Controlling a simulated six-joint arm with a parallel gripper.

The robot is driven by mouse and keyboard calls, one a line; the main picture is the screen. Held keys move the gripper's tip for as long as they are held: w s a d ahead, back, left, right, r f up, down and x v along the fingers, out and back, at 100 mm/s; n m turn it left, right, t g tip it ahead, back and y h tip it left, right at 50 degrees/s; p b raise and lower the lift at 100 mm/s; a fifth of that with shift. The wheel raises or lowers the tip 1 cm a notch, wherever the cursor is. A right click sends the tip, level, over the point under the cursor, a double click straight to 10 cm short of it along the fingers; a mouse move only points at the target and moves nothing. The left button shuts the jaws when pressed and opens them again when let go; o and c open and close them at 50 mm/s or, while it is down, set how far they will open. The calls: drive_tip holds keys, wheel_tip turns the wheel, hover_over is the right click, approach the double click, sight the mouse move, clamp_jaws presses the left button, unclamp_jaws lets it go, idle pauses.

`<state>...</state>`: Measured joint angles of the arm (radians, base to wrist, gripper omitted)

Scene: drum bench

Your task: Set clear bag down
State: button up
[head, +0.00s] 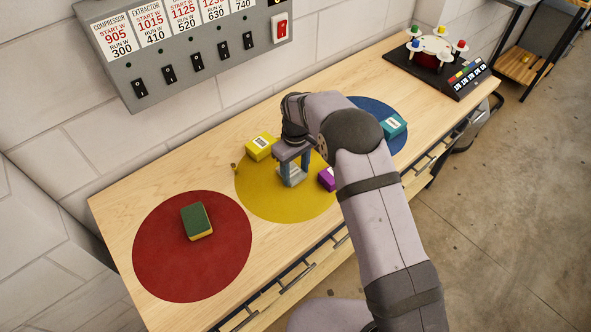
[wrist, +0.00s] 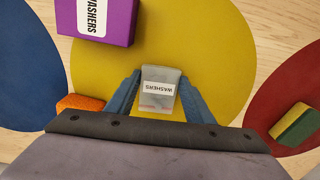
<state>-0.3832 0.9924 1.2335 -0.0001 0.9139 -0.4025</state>
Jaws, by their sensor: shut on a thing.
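The clear bag (head: 292,177) is a small see-through pouch with a white label.
A yellow box (head: 261,146) and a purple box (head: 327,178) are close by. A green-and-yellow sponge (head: 197,221) lies on the red mat (head: 165,265). A teal box (head: 393,125) is on the blue mat (head: 375,104). An orange object (wrist: 80,102) shows in the wrist view. The yellow mat's front-left is clear.

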sight(296, 175)
drive_tip(key=shift+f, duration=0.15)
drive_tip(key=o, duration=1.1)
wheel_tip(296, 175, up, 12)
drive_tip(key=b, duration=0.4)
